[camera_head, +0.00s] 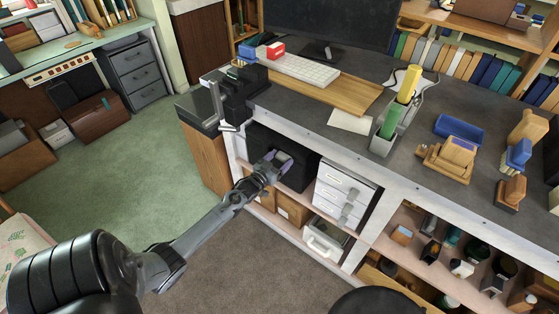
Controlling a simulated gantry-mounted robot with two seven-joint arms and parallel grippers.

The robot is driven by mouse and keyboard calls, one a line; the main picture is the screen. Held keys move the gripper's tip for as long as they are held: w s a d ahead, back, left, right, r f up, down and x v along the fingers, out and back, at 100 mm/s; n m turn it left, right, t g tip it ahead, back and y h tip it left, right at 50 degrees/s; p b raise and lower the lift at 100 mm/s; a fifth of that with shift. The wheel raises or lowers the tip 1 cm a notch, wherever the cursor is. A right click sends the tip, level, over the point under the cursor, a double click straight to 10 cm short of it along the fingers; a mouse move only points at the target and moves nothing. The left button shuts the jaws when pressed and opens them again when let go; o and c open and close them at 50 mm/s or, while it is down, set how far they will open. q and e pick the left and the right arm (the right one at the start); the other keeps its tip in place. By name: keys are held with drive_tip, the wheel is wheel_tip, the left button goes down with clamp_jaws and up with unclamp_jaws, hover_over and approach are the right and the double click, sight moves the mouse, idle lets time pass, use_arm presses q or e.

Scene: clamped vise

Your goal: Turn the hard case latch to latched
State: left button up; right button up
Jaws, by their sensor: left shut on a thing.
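The hard case appears to be the black box (262,139) on the shelf under the workbench, left of a white drawer unit. My left arm reaches in from the lower left. My left gripper (279,161) is at the front of this case and is shut on a small part there, which I take to be the latch. The fingers cover most of the latch, so its angle cannot be made out. My right gripper is not in view.
The workbench's white front edge (297,142) runs just above the gripper. A black vise (241,98) is clamped at the bench's left corner. The white drawer unit (342,190) stands to the right, with cardboard boxes (291,209) below. The green floor (110,150) at left is open.

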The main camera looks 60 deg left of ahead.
use_arm(q)
drive_tip(key=shift+m, duration=0.3)
drive_tip(key=m, duration=0.3)
drive_tip(key=shift+d+m+p, duration=0.1)
drive_tip(key=shift+m+p, duration=0.2)
drive_tip(key=shift+m, duration=0.1)
drive_tip(key=m, duration=0.4)
drive_tip(key=shift+f+m, duration=0.1)
drive_tip(key=shift+m, duration=0.2)
drive_tip(key=m, duration=0.3)
drive_tip(key=shift+w+d+f+m+p, duration=0.1)
drive_tip(key=shift+m+p, duration=0.2)
drive_tip(key=shift+p, duration=0.1)
drive_tip(key=m, duration=0.3)
drive_tip(key=shift+f+m, duration=0.1)
drive_tip(key=shift+m, duration=0.9)
